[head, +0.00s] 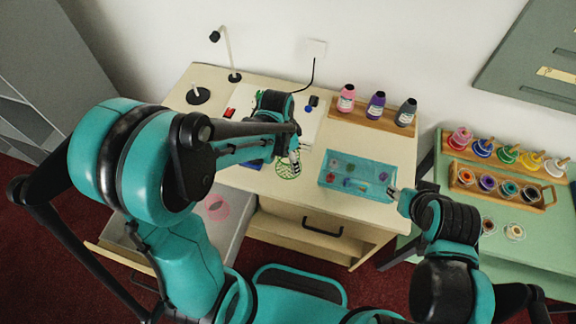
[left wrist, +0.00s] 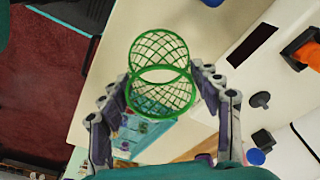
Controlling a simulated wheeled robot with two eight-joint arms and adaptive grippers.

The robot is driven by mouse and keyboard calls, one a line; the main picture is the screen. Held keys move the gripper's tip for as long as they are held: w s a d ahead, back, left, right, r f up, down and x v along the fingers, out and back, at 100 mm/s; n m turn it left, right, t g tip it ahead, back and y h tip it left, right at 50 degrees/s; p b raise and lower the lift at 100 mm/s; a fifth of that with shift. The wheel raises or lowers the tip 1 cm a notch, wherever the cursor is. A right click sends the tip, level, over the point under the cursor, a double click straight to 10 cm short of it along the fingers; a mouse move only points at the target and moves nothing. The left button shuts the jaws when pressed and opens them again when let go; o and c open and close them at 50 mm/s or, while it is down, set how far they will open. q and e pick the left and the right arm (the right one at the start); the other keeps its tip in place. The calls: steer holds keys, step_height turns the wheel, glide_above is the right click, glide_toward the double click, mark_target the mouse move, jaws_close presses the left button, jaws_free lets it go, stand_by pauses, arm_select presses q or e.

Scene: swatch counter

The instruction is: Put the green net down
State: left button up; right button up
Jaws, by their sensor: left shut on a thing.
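The green net (head: 287,171) is a small open-mesh cylinder with green rims. It shows large in the left wrist view (left wrist: 160,74), between the two fingers. My left gripper (head: 295,157) is shut on the net over the front part of the cream counter (head: 345,142). I cannot tell whether the net touches the counter top. My right gripper (head: 394,193) is at the counter's front right corner, beside the teal tray; its fingers are too small to judge.
The teal tray (head: 328,180) holds several small coloured pieces. Behind it stands a wooden rack (head: 371,119) with three bottles. A lamp (head: 234,76) stands at the back left. An open drawer (head: 232,231) with a pink round thing (head: 216,206) lies below left. A green side table stands right.

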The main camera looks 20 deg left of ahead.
arm_select(q)
step_height(320, 180, down, 4)
steer(key=shift+f+b, duration=0.15)
steer(key=shift+b, duration=0.65)
steer(key=o, duration=0.3)
steer(key=shift+f, duration=0.1)
steer(key=o, duration=0.4)
steer(key=shift+o, duration=0.2)
